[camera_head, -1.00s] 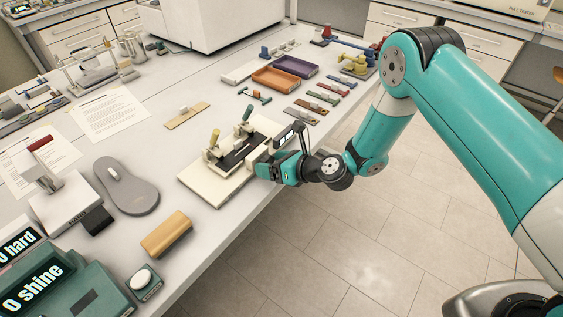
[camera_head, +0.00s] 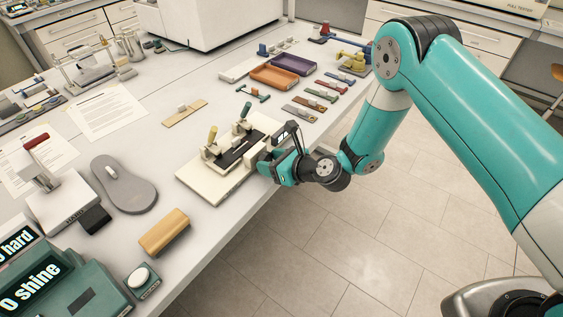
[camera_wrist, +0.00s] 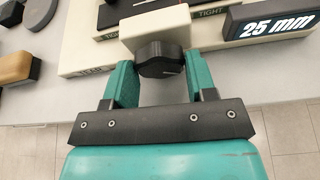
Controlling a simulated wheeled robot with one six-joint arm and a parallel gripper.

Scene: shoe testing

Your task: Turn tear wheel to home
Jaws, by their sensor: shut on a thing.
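The tear wheel is a dark round knob (camera_wrist: 161,60) on the front of a cream block. My gripper (camera_wrist: 158,82) is shut on it, with one teal finger on each side in the wrist view. A short light mark shows on the knob, but I cannot tell its angle against the home mark. The cream tear tester (camera_head: 205,185), with two upright clamp levers, stands at the table's front edge in the head view. My gripper (camera_head: 268,165) is at its right side there and hides the wheel. A display (camera_wrist: 272,30) reads "25 mm".
An orange tray (camera_head: 274,78) and a purple tray (camera_head: 293,65) lie behind the tester, with several coloured strips nearby. A tan block (camera_head: 164,232) and a grey sole (camera_head: 123,184) lie to the left. The floor is clear beyond the table edge.

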